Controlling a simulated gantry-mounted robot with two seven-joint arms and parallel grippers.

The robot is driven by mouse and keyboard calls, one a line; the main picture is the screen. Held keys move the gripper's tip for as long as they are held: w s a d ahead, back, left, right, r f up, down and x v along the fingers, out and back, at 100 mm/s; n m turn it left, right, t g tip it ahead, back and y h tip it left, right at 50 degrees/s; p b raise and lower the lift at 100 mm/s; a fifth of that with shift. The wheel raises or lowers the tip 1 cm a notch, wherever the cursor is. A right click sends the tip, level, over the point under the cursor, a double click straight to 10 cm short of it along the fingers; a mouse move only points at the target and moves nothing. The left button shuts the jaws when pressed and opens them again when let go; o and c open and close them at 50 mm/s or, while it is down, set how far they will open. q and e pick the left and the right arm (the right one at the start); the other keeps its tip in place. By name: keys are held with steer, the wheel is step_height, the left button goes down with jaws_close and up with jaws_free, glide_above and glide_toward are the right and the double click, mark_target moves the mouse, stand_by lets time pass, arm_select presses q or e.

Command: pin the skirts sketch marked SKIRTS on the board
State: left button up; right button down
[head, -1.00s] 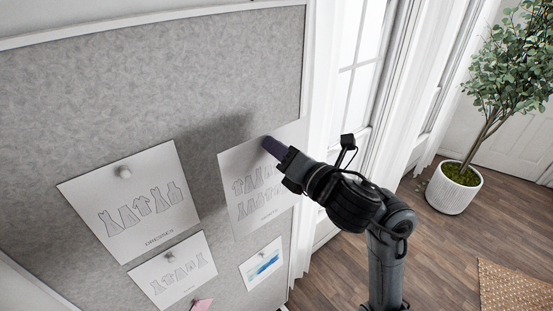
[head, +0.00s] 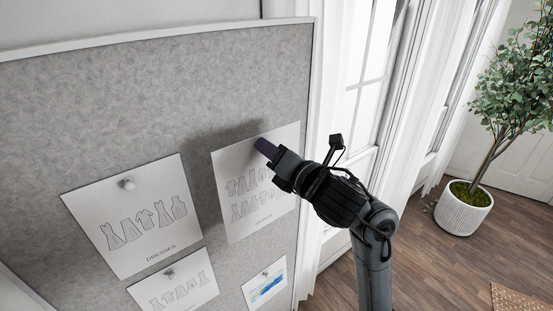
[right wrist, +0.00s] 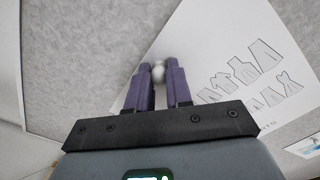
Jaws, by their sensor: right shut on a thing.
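The skirts sketch (head: 245,205) is a white sheet with rows of drawn garments, at the right side of the grey board (head: 150,95). Its small caption is hard to read in the head view. My right gripper (head: 263,148) is at the sheet's upper part. In the right wrist view its purple fingers (right wrist: 159,85) are shut on a white push pin (right wrist: 158,71), in front of the sketch (right wrist: 225,50). The pin's point is hidden, and I cannot tell whether the sheet touches the board. My left gripper is not in view.
A DRESSES sketch (head: 128,232) hangs by a pin to the left. A smaller sketch (head: 172,299) and a blue-painted card (head: 262,292) hang below. The upper board is bare. A window (head: 365,90) and potted plant (head: 463,208) stand to the right.

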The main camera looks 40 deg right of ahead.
steer(key=b, duration=0.5)
glide_toward(239, 127)
steer(key=shift+w, duration=1.25)
steer(key=shift+w+d+f+b, duration=0.1)
steer(key=shift+w+d+b, duration=0.1)
steer(key=shift+w, duration=0.25)
steer(key=shift+w+d+f+b, duration=0.1)
steer(key=shift+w+b, duration=0.05)
steer(key=shift+w, duration=0.25)
steer(key=shift+w+d, duration=0.1)
steer(key=shift+w, duration=0.55)
steer(key=shift+b, duration=0.3)
steer(key=shift+w, duration=0.35)
steer(key=c, duration=0.9)
jaws_free()
steer(key=shift+c, duration=0.2)
